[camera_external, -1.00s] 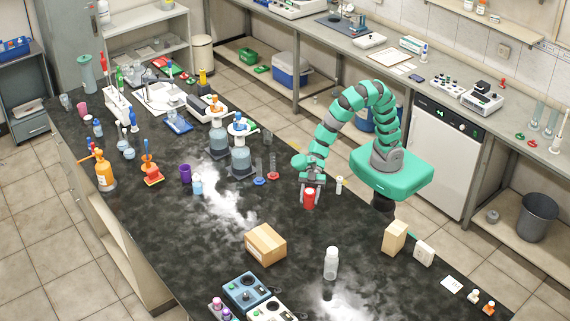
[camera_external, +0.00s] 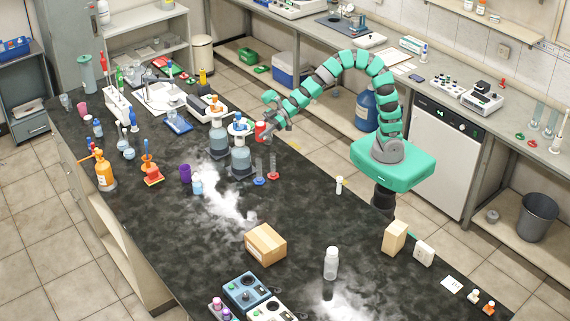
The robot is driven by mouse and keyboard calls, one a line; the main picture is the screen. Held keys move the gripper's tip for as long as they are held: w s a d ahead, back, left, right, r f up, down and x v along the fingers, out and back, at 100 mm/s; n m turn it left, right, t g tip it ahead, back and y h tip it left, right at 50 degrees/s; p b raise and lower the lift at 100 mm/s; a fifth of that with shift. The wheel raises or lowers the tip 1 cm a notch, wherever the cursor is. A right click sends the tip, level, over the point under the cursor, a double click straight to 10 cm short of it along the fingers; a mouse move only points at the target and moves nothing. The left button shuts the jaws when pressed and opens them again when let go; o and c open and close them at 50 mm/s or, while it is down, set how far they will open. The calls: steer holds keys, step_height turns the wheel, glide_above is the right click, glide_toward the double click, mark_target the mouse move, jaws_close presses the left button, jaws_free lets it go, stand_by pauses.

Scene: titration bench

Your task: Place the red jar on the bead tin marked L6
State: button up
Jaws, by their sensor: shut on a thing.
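The red jar (camera_external: 260,131) is held up in the air at the end of my arm, close to the tall glass bottles on the far part of the black bench (camera_external: 320,215). My gripper (camera_external: 266,124) is shut on the jar and reaches out to the left from my arm. I cannot make out a bead tin marked L6; labels at this distance are too small to read.
A cardboard box (camera_external: 265,244) and white bottle (camera_external: 331,263) stand nearer. The bench middle is clear.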

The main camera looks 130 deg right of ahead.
steer(key=s+d+m+g+h+b, duration=0.1)
steer(key=s+d+m+h, duration=0.1)
steer(key=s+d, duration=0.45)
steer(key=s+d+m+h+b, duration=0.1)
steer(key=s+d+m+h, duration=0.2)
steer(key=d, duration=0.7)
steer(key=s+d+f+m+g+h+b, duration=0.2)
steer(key=s+d+f+b, duration=0.2)
steer(key=s+d+f, duration=0.3)
steer(key=s+d+f+m+g+h+b, duration=0.1)
steer(key=s+d+f+b, duration=0.4)
steer(key=s, duration=0.4)
steer(key=p, duration=0.4)
glide_above(242, 120)
step_height(242, 120, down, 2)
steer(key=shift+f+h, duration=0.1)
steer(key=shift+h, duration=0.2)
steer(key=shift+f+b, duration=1.4)
steer(key=shift+f, duration=0.55)
steer(key=shift+r, duration=0.15)
steer(key=o, duration=0.9)
steer(key=shift+o, duration=0.4)
